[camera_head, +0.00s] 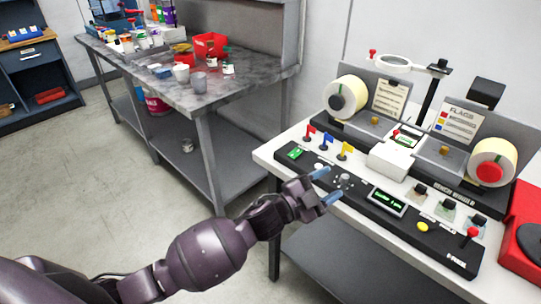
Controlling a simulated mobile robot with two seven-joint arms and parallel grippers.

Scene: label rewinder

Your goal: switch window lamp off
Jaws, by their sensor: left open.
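The label rewinder (405,145) stands on a white-topped bench at the right, with a roll of labels at each end. The black control panel (365,222) along the front edge has a green-lit switch (295,153), a grey knob (345,182), a green display (388,201) and a yellow button (422,227). My left gripper (326,186) is open, its blue fingertips over the panel near the knob, holding nothing visible.
Red, blue and yellow flags (327,140) stand up behind the panel's left part. A red-knobbed lever (472,234) rises at its right end. A ring magnifier (394,62) overhangs the back. A red machine (523,235) is at the right edge. A cluttered grey table (222,98) stands behind.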

